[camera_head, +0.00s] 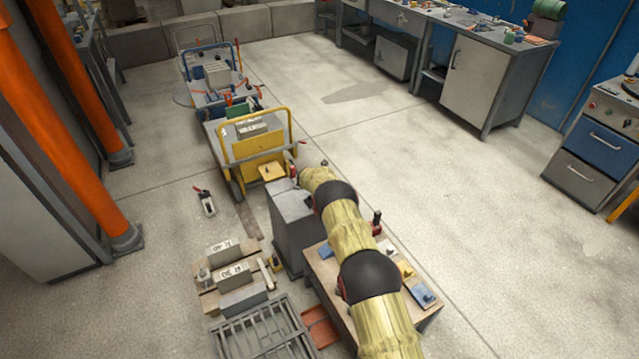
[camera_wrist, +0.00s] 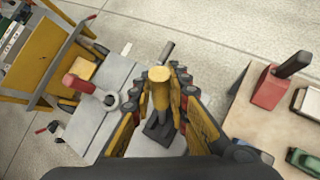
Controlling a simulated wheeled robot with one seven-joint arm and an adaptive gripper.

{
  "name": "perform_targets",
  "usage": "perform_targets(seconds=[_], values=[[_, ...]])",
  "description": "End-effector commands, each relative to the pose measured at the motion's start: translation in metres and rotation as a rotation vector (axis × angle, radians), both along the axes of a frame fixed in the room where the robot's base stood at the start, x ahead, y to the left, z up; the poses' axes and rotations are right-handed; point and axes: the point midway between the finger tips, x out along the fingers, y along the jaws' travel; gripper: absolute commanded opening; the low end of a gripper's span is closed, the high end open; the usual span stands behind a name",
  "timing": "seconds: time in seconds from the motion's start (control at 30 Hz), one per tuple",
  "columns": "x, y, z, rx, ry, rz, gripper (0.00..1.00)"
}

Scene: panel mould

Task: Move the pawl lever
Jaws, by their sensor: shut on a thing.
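In the wrist view, my gripper (camera_wrist: 166,100) has its yellow and black fingers closed around a yellow round-topped lever (camera_wrist: 159,76), which I take to be the pawl lever. The lever rises from a dark foot over a grey box top (camera_wrist: 95,122). Left of the fingers, a red handle (camera_wrist: 79,84) with a metal ring lies on the same box top, apart from the gripper. In the head view, the grey box (camera_head: 292,222) stands beside my arm. My arm hides the gripper and the lever there.
A yellow-framed cart (camera_head: 254,147) stands just beyond the box. A wooden-topped bench (camera_head: 335,290) with small coloured blocks and a red block with a dark handle (camera_wrist: 276,84) lies to the right. Metal grating (camera_head: 255,335) is in front. Open floor lies to the right.

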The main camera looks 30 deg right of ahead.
Motion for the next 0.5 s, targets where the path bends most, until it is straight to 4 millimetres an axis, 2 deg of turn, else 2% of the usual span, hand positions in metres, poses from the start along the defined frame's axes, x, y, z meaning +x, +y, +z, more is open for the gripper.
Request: perform_targets(seconds=[0.5], values=[[0.0009,-0.0110,-0.0059,0.115,0.002,0.001,0.00]])
